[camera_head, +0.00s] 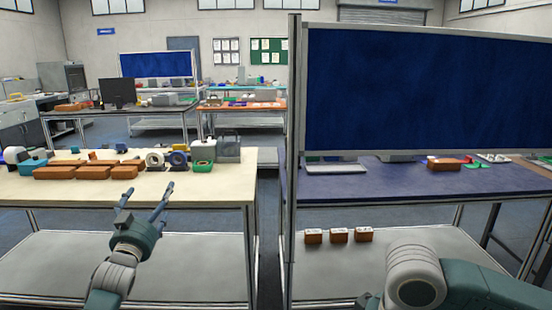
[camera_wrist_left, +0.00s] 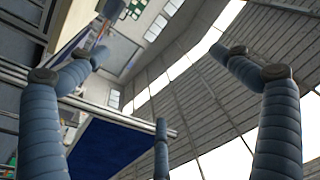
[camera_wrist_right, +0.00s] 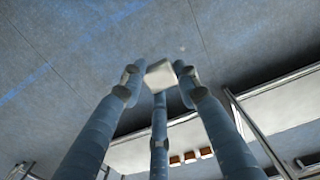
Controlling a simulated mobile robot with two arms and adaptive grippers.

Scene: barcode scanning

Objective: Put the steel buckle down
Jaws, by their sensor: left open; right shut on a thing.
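My right gripper (camera_wrist_right: 160,85) is shut on a small pale grey, blocky piece, which I take as the steel buckle (camera_wrist_right: 160,74). The fingertips close around it in the right wrist view, with only grey floor behind it. In the head view my right arm is at the bottom right, and the held piece cannot be made out. My left gripper (camera_head: 150,197) is open and empty, its fingers spread near the front edge of the cream table. Its spread fingers also show in the left wrist view (camera_wrist_left: 165,70).
The cream table (camera_head: 210,184) carries several brown bins (camera_head: 93,172), tape rolls and a grey box (camera_head: 229,149) at its back. The blue-topped table (camera_head: 400,185) has a blue panel (camera_head: 420,90) and a brown box (camera_head: 443,164). Three small brown boxes (camera_head: 339,235) stand on its lower shelf.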

